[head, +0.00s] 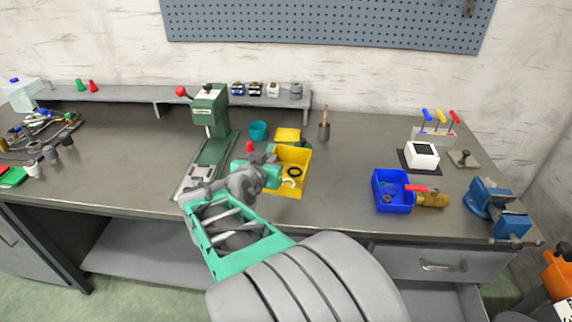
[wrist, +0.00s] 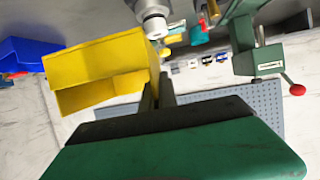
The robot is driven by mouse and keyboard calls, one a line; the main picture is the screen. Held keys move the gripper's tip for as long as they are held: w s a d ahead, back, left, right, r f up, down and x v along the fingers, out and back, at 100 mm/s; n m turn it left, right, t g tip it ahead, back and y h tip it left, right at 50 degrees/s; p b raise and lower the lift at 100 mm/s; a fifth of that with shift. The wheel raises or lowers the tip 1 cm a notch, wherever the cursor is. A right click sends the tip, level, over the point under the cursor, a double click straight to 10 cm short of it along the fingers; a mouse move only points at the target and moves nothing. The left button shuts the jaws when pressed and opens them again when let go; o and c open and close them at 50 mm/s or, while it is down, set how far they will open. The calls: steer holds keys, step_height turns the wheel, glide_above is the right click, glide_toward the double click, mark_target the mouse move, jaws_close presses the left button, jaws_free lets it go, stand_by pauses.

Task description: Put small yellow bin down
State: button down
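The small yellow bin (head: 300,158) is an open box over the middle of the bench, with a ring and a dark part inside. In the wrist view the yellow bin (wrist: 105,62) is large at the left, close to the fingers. My gripper (head: 272,175) is at the bin's left side. In the wrist view my gripper (wrist: 158,92) has its fingers close together at the bin's side wall and appears shut on it. The exact contact is partly hidden. I cannot tell whether the bin's base touches the bench.
A green press (head: 210,120) stands left of the bin. Behind are a teal cup (head: 258,130) and a yellow block (head: 288,134). A blue bin (head: 392,190) and a blue vise (head: 492,200) are at the right. Bench top (head: 345,185) is clear between the yellow and blue bins.

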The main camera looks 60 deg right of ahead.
mark_target(300, 177)
steer(key=s+d+m+g, duration=0.1)
steer(key=s, duration=0.1)
steer(key=s+d+m+g, duration=0.1)
steer(key=s, duration=0.1)
steer(key=s+d+r+g, duration=0.1)
steer(key=s, duration=0.2)
steer(key=shift+d+r+m+h, duration=0.1)
steer(key=shift+d+m+h, duration=0.2)
steer(key=shift+d+m, duration=0.1)
steer(key=f+x, duration=0.1)
steer(key=x, duration=0.4)
steer(key=a+f+p+x, duration=0.1)
steer(key=x, duration=0.4)
steer(key=f+x, duration=0.1)
steer(key=x, duration=0.5)
steer(key=shift+w+a+f+p, duration=0.1)
steer(key=shift+w+a+p, duration=0.15)
steer(key=shift+w+p, duration=0.1)
steer(key=f, duration=0.3)
steer(key=shift+w+d+f+p, duration=0.1)
steer(key=shift+d+f+p, duration=0.15)
steer(key=shift+p, duration=0.1)
steer(key=shift+f+b, duration=0.2)
steer(key=shift+b, duration=0.1)
steer(key=c, duration=1.7)
jaws_free()
